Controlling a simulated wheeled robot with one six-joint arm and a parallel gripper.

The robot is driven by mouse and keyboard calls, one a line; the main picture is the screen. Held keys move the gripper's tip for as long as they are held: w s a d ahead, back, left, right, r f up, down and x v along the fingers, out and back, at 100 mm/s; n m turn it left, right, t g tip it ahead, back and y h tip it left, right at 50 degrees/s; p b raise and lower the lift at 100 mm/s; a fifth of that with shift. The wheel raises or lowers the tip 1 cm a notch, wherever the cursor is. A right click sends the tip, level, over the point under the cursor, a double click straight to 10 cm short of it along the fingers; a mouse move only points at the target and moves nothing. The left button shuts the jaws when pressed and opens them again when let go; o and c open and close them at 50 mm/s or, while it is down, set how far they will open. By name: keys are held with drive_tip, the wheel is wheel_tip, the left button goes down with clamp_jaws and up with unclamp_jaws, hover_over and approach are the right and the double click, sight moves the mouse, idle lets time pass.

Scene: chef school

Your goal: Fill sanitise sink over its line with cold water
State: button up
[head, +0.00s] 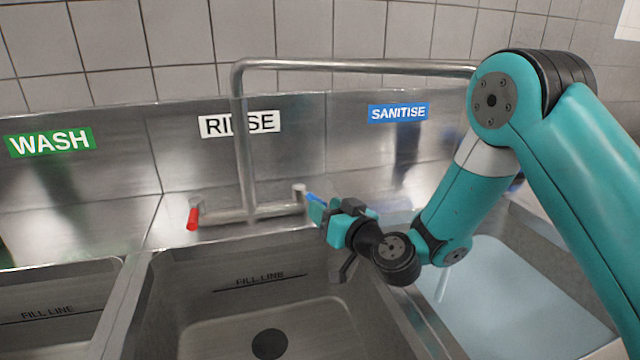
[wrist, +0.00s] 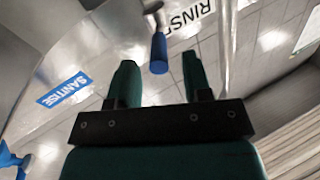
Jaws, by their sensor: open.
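The sanitise sink is at the right under the blue SANITISE label (head: 398,112). Pale blue water (head: 525,290) lies in it, and its fill line is not visible. A thin pale streak shows by my arm over this water; I cannot tell whether it is a stream. The blue tap handle (head: 314,197) points outward at the tap's right end. My gripper (head: 322,210) is open at this handle. In the wrist view the blue handle (wrist: 158,55) lies between the two fingers, with gaps on both sides. The spout (head: 350,65) swings right, its end hidden behind my arm.
The rinse sink (head: 270,315) in the middle and the wash sink (head: 50,300) at left show no clear water. The red tap handle (head: 193,217) is at the tap's left end. The spout's upright pipe (head: 243,150) stands left of my gripper.

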sight(319, 199)
drive_tip(key=shift+r+p+x, duration=0.25)
drive_tip(key=shift+p+x, duration=0.55)
drive_tip(key=shift+x, duration=0.2)
drive_tip(key=shift+w+a+f+p, duration=0.25)
drive_tip(key=shift+w+p, duration=0.1)
drive_tip(key=shift+w, duration=0.15)
clamp_jaws()
drive_tip(key=shift+d, duration=0.1)
